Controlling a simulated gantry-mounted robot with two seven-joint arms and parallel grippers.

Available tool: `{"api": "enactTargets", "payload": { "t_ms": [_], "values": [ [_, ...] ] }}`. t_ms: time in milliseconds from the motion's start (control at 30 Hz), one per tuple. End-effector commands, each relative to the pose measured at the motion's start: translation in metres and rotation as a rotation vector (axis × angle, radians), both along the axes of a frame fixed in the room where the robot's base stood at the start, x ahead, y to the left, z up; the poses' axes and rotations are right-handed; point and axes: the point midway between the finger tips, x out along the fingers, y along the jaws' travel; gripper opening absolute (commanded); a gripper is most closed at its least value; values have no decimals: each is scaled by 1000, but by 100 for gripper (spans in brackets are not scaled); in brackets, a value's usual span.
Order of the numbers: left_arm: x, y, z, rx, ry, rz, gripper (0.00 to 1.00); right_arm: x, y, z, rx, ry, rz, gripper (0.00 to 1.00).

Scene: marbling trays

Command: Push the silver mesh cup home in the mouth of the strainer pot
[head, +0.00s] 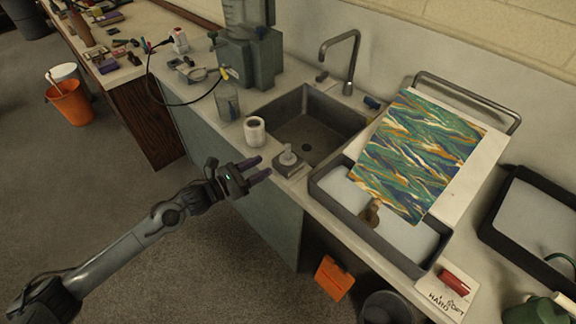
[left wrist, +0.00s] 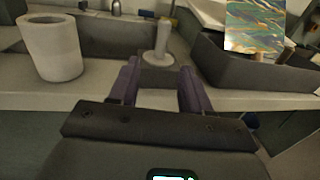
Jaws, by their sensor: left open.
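A pale round pot (head: 254,131), apparently the strainer pot, stands upright on the counter left of the sink's front edge. It also shows in the left wrist view (left wrist: 52,48), with an open mouth. A small grey piece with an upright stem (head: 288,156), perhaps the silver mesh cup, stands apart from the pot to its right, on a dark low block (head: 290,167). The stem shows in the left wrist view (left wrist: 161,40), beyond and between my fingertips. I cannot make out mesh. My left gripper (head: 258,168) is open and empty, short of the stemmed piece. My right gripper is out of view.
The sink (head: 337,137) with its tap (head: 349,60) lies behind. A grey tray (head: 322,186) with a marbled sheet (head: 418,150) is on the right. The counter's front edge is near my gripper.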

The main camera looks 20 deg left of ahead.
Motion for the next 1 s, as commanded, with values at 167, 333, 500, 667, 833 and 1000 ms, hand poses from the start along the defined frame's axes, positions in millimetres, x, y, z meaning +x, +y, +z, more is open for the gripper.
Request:
{"api": "enactTargets", "payload": {
  "t_ms": [167, 333, 500, 667, 833, 1000],
  "values": [
    [21, -15, 2, -3, -4, -1, 48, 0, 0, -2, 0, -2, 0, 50],
    [36, -25, 1, -3, -3, 0, 48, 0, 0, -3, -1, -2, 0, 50],
    [42, -30, 1, -2, -2, -1, 48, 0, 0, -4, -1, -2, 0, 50],
    [55, -40, 1, -4, -3, -1, 48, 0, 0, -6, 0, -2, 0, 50],
    [73, -53, 0, -4, -2, 0, 48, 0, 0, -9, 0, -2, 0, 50],
    [82, -59, 0, -2, -1, 0, 48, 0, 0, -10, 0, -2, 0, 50]
  ]
}}
